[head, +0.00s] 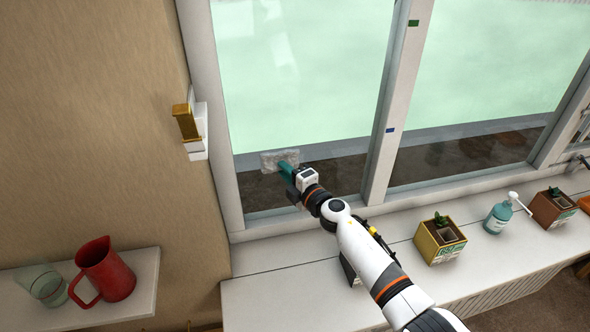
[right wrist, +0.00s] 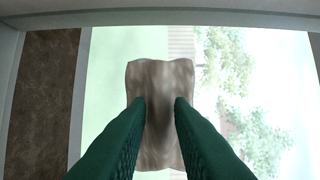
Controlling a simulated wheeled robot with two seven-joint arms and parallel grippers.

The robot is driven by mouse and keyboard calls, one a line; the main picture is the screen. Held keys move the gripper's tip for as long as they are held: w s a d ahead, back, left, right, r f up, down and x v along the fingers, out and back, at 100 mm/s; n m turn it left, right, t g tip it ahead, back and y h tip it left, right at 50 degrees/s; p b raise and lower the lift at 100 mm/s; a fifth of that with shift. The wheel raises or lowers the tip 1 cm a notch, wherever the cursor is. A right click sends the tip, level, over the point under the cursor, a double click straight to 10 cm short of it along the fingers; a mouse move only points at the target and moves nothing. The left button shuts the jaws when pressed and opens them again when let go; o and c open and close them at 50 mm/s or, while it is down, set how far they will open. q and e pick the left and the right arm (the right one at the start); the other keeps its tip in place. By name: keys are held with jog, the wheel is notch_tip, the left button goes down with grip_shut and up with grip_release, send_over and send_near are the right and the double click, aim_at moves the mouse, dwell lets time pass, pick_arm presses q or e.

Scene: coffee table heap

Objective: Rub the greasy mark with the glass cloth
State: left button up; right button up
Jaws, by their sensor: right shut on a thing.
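My right gripper (head: 287,172) has green fingers and is at the lower left part of the left window pane (head: 300,70). It is shut on the glass cloth, a grey-brown, slightly crumpled square in the right wrist view (right wrist: 160,80). In the head view, the cloth (head: 270,160) looks pale grey and lies over the glass, near the lower frame. Whether it touches the glass I cannot tell. I cannot make out a separate greasy mark; the cloth and fingers may cover it. My left gripper is not in view.
A shelf at left holds a red jug (head: 105,270) and a glass (head: 42,285). A white and gold fixture (head: 190,125) is on the wall.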

jog(key=shift+s, duration=0.1)
jog(key=s, duration=0.2)
jog(key=s+p, duration=0.1)
jog(key=s, duration=0.1)
jog(key=shift+d, duration=0.4)
jog(key=shift+s+d, duration=0.15)
jog(key=shift+s, duration=0.75)
jog(key=s, duration=0.3)
jog(key=shift+d, duration=0.35)
